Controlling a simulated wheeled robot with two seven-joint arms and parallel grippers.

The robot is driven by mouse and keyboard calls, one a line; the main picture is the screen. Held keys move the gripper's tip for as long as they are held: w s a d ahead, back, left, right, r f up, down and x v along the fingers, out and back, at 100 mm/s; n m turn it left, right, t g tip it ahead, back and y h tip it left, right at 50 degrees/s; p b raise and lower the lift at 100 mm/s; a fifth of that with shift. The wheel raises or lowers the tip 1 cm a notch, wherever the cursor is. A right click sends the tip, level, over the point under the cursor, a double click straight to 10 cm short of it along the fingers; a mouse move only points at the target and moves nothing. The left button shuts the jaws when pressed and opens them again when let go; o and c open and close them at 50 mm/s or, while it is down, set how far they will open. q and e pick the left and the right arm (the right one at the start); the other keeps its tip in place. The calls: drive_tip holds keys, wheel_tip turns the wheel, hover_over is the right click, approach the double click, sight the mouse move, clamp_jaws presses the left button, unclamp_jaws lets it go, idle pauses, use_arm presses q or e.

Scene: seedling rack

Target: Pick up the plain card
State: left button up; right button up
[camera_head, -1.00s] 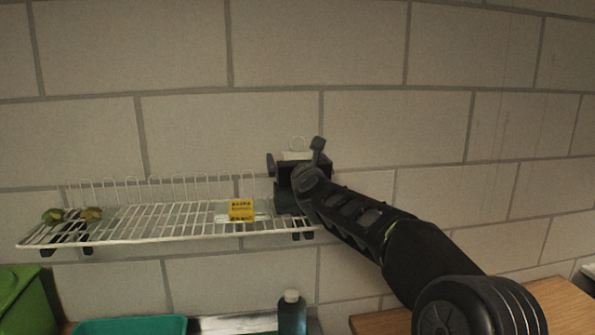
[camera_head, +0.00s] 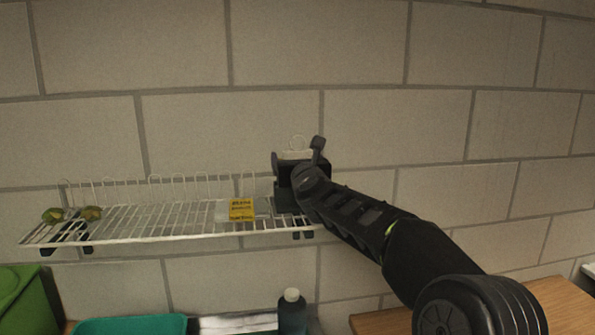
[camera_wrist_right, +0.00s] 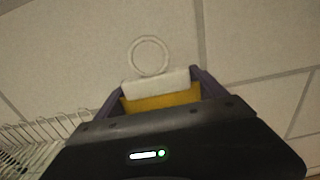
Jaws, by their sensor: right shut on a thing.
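My right gripper (camera_head: 297,165) is shut in front of the wall at the right end of the wire rack. In the right wrist view, between its fingers (camera_wrist_right: 158,90), is the plain card (camera_wrist_right: 160,101). Its visible strip is yellow-orange without print, with a white band (camera_wrist_right: 157,82) along the top and a pale ring (camera_wrist_right: 148,55) above. In the head view only the white top (camera_head: 296,154) and ring show; the gripper hides the rest. A yellow card with dark print (camera_head: 242,208) is on the rack, left of the gripper. My left gripper is not in view.
The white wire rack (camera_head: 150,232) has upright wire loops at its back and small green-brown things (camera_head: 91,213) at its left end. Below are a teal tray (camera_head: 130,326), a green bin (camera_head: 20,295), a dark bottle (camera_head: 292,314) and a wooden top (camera_head: 545,305).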

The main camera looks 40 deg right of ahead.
drive_tip(key=shift+r, duration=0.1)
idle(0.3)
wheel_tip(320, 180, up, 18)
drive_tip(key=shift+f, duration=0.1)
idle(1.0)
idle(0.6)
